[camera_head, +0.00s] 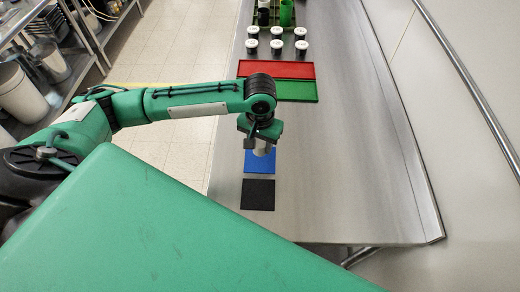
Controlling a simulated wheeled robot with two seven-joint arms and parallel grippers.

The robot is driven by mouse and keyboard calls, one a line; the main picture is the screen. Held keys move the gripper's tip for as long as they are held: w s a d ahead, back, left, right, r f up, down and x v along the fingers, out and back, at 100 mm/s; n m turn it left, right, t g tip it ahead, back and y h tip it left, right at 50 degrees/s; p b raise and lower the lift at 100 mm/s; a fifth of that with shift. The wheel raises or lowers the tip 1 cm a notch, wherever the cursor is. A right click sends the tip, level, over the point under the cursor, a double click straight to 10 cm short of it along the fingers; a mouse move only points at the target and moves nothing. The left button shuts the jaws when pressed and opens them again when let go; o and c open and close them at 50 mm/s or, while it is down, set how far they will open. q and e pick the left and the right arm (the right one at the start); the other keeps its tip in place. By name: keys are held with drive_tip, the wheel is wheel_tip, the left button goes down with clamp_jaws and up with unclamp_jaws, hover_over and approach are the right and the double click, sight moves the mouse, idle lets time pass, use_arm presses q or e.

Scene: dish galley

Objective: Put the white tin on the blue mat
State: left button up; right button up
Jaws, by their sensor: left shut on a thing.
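My left gripper (261,143) points down above the counter and is shut on the white tin (262,148). Only a small pale part of the tin shows below the gripper; the rest is hidden. The tin is over the far part of the blue mat (260,165) in this view. I cannot tell whether it touches the mat. My right gripper is not in view.
A black mat (258,195) lies just nearer than the blue one. A red tray (276,69) and a green tray (297,91) lie farther back, with several white-lidded jars (277,46) behind them. The steel counter (350,150) is clear to the right.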

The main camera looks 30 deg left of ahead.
sight(260, 151)
use_arm(q)
wheel_tip(260, 151, down, 4)
drive_tip(key=shift+f+p, duration=0.25)
drive_tip(key=shift+p, duration=0.05)
drive_tip(key=o, duration=1)
drive_tip(key=shift+f, duration=0.1)
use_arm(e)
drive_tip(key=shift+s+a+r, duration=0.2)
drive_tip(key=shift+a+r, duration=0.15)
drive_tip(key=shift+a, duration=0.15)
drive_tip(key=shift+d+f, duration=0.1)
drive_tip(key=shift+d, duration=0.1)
use_arm(q)
drive_tip(key=shift+r, duration=0.45)
wheel_tip(260, 151, up, 11)
drive_tip(key=shift+f+b, duration=0.2)
drive_tip(key=shift+b, duration=0.9)
drive_tip(key=shift+r, duration=0.45)
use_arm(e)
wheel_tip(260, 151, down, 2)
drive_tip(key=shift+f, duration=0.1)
